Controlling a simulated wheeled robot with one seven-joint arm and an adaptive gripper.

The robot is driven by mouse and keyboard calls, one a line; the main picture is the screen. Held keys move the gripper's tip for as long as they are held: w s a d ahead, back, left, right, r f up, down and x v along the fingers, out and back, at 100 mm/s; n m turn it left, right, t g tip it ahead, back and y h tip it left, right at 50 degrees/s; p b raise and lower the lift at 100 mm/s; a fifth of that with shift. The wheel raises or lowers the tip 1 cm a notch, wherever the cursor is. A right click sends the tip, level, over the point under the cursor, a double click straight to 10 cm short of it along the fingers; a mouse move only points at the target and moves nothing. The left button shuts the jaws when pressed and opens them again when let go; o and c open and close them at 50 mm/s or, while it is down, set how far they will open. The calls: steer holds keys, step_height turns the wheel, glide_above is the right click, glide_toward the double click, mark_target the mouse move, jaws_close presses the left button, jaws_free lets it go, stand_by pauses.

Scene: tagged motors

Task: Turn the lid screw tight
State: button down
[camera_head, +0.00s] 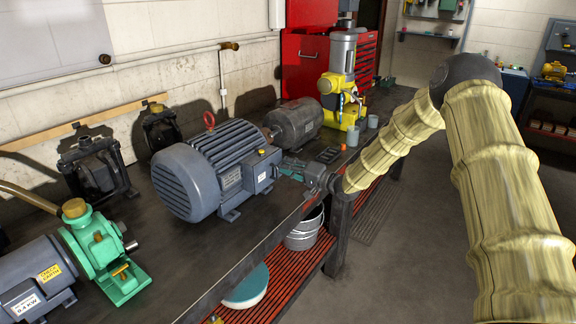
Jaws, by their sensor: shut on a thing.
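A large blue-grey motor (190,180) with a red lifting eye lies on the workbench, its terminal box (262,174) on its right side. A small orange spot shows on top of the box. My gripper (283,170) reaches in from the right, its fingertips at the right face of the terminal box. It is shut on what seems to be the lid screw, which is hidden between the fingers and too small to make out. I cannot tell how far the screw sits in the lid.
A dark grey motor (294,123) stands behind my gripper, with a yellow machine (343,90) beyond it. A green pump (100,250) is at the front left. A dark tray (328,154) and grey cups lie near the bench (185,270) edge. A bucket (304,232) stands below.

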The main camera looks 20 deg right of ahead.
steer(key=shift+s+f+m, duration=0.1)
steer(key=shift+f+m, duration=0.1)
steer(key=shift+m, duration=0.5)
steer(key=shift+s+f+m, duration=0.1)
steer(key=shift+f+m, duration=0.05)
steer(key=shift+m, duration=0.55)
steer(key=shift+m+p, duration=0.35)
steer(key=shift+m, duration=0.15)
steer(key=c, duration=1.3)
jaws_free()
steer(key=shift+w+f, duration=0.1)
steer(key=shift+c, duration=0.2)
steer(key=v, duration=1.2)
steer(key=shift+d+r, duration=0.15)
steer(key=shift+r, duration=0.2)
